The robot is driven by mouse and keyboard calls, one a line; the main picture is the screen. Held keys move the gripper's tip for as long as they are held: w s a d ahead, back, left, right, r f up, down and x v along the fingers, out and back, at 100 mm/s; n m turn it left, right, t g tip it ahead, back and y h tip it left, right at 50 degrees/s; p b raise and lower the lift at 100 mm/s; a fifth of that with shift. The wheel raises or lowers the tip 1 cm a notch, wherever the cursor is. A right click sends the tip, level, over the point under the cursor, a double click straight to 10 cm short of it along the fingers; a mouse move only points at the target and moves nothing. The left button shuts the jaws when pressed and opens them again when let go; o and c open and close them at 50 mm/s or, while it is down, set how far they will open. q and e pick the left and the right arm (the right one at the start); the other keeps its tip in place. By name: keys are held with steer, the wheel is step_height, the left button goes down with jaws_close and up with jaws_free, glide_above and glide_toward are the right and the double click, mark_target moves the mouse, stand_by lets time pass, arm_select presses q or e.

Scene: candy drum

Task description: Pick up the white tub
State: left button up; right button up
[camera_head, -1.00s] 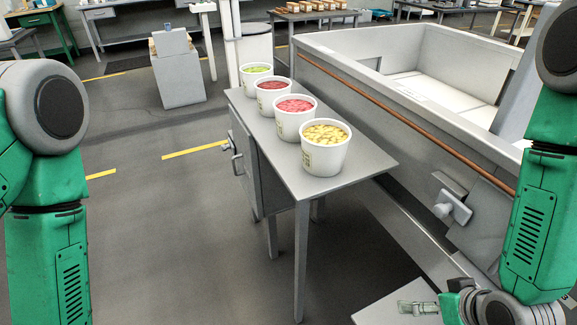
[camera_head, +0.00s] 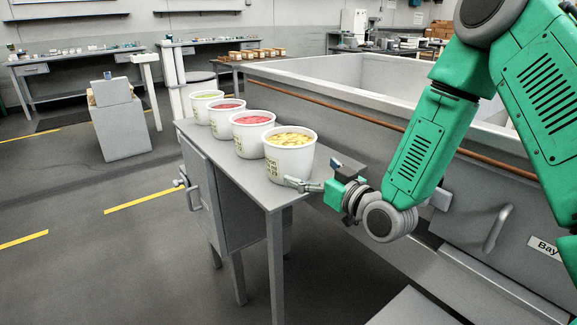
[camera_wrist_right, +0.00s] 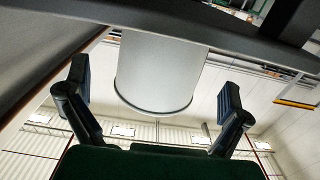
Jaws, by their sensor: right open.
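Several white tubs stand upright in a row on a narrow grey table (camera_head: 262,190). The nearest tub (camera_head: 288,160) holds yellow pieces. Behind it are a tub with pink-red pieces (camera_head: 252,137), one with darker red pieces (camera_head: 227,120) and one with green pieces (camera_head: 202,108). My right gripper (camera_head: 314,176) is open beside the nearest tub, at its right side. In the right wrist view, a tub's pale wall (camera_wrist_right: 158,70) shows upside down between the two spread fingers; whether they touch it I cannot tell. My left gripper is out of view.
A large grey bin (camera_head: 345,75) with a brown rail (camera_head: 370,115) runs along the right of the table. A cabinet with a handle (camera_head: 205,195) sits under the tabletop. The floor on the left (camera_head: 90,260) is clear, with yellow stripes.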

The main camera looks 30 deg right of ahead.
mark_target(292, 159)
steer(key=shift+w+a+r, duration=0.2)
steer(key=shift+w+a, duration=0.4)
steer(key=shift+w, duration=0.05)
steer(key=w, duration=0.1)
steer(key=w+b, duration=0.1)
steer(key=w, duration=0.2)
steer(key=shift+w+d+f+b, duration=0.2)
steer(key=shift+d+b, duration=0.15)
steer(key=shift+w+d, duration=0.1)
steer(key=shift+w, duration=0.25)
steer(key=shift+a+r, duration=0.15)
steer(key=shift+a, duration=0.2)
steer(key=shift+c, duration=0.5)
steer(key=shift+a, duration=0.15)
steer(key=c, duration=1.3)
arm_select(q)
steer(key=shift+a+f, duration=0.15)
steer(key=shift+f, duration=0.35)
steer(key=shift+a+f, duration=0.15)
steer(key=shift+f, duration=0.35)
arm_select(e)
steer(key=shift+r, duration=0.1)
steer(key=shift+c, duration=0.2)
